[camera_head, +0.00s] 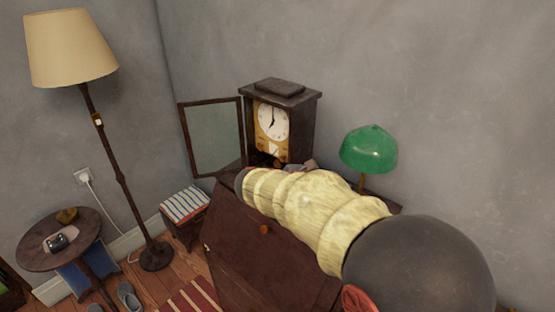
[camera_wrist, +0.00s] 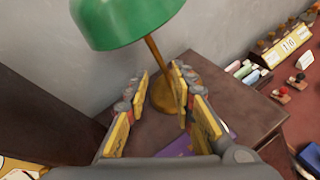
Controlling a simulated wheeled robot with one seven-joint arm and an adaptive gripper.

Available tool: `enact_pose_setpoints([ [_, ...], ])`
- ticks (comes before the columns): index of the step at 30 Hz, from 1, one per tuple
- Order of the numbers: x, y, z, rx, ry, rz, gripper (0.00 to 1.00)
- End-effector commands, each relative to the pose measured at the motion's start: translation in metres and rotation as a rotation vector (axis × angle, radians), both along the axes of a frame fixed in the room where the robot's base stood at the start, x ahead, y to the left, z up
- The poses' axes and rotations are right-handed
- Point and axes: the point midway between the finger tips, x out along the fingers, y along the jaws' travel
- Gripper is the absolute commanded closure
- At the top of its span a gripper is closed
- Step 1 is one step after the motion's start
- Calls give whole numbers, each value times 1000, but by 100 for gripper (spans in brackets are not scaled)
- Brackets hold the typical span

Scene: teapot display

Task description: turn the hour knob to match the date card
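A dark wooden clock (camera_head: 313,115) stands on the brown desk at the back wall. Its glass door (camera_head: 213,138) is swung open to the left. The white dial (camera_head: 273,121) has dark hands, and a yellow panel surrounds it. I cannot make out an hour knob. A small white card (camera_wrist: 289,45) with dark marks, perhaps the number 16, stands on a yellow block in the wrist view. My gripper (camera_wrist: 160,78) is open and empty, its fingers apart in front of the lamp's base. In the head view it is mostly hidden behind my arm.
A green lamp (camera_head: 369,150) stands close to my gripper; its brass stem (camera_wrist: 157,65) shows beyond the fingers. A floor lamp (camera_head: 70,48), round table (camera_head: 40,252) and striped stool (camera_head: 185,203) stand at left.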

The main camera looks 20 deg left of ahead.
Motion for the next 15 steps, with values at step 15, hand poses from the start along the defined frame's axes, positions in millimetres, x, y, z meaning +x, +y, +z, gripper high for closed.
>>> enact_pose_setpoints([
  [15, 6, 225, -29, -515, -110, 397, 75],
])
